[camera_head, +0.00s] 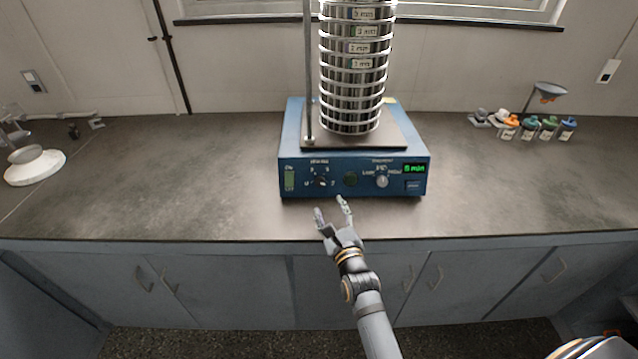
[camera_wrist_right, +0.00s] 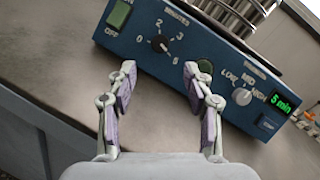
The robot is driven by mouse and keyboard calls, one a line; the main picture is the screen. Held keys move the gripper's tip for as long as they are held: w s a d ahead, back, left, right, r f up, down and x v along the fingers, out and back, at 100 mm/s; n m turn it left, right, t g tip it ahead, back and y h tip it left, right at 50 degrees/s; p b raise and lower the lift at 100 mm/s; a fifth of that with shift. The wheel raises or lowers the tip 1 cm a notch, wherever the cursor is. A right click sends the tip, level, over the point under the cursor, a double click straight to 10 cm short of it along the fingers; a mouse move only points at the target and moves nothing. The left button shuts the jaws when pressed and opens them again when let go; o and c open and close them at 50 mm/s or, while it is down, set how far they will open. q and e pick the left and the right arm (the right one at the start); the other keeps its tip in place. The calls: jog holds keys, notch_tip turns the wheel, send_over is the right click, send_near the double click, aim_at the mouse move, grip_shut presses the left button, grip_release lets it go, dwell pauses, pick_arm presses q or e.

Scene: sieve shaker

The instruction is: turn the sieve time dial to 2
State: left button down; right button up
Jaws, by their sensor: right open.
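The blue sieve shaker (camera_head: 355,165) stands on the counter with a tall stack of metal sieves (camera_head: 353,75) on top. Its time dial (camera_head: 320,181) is a small black knob on the left half of the front panel. In the right wrist view the dial (camera_wrist_right: 159,44) has numbers around it, with 2 above it and 5 below right; its exact pointer direction is hard to tell. The display (camera_wrist_right: 282,105) reads 5 min. My right gripper (camera_head: 330,205) is open and empty, in front of and apart from the panel, its fingers (camera_wrist_right: 159,68) either side below the dial. My left gripper is not in view.
A green power switch (camera_wrist_right: 119,14) is left of the dial, a dark green round button (camera_wrist_right: 205,67) and a grey knob (camera_wrist_right: 242,96) right of it. Small coloured bottles (camera_head: 530,127) stand far right, a white dish (camera_head: 35,166) far left. The counter (camera_head: 200,180) beside the shaker is clear.

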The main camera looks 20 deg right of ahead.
aim_at(320, 183)
jog(key=w+b, duration=0.3)
jog(key=w, duration=0.1)
jog(key=shift+w+d+f, duration=0.15)
jog(key=w+b, duration=0.1)
jog(key=w, duration=0.3)
jog(key=shift+w+d+b, duration=0.1)
jog(key=shift+w+b, duration=0.2)
jog(key=shift+b, duration=0.1)
jog(key=shift+w, duration=0.6)
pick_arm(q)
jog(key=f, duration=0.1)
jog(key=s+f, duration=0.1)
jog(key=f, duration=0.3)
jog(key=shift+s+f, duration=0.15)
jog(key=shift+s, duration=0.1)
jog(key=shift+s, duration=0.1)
pick_arm(e)
jog(key=shift+r, duration=0.2)
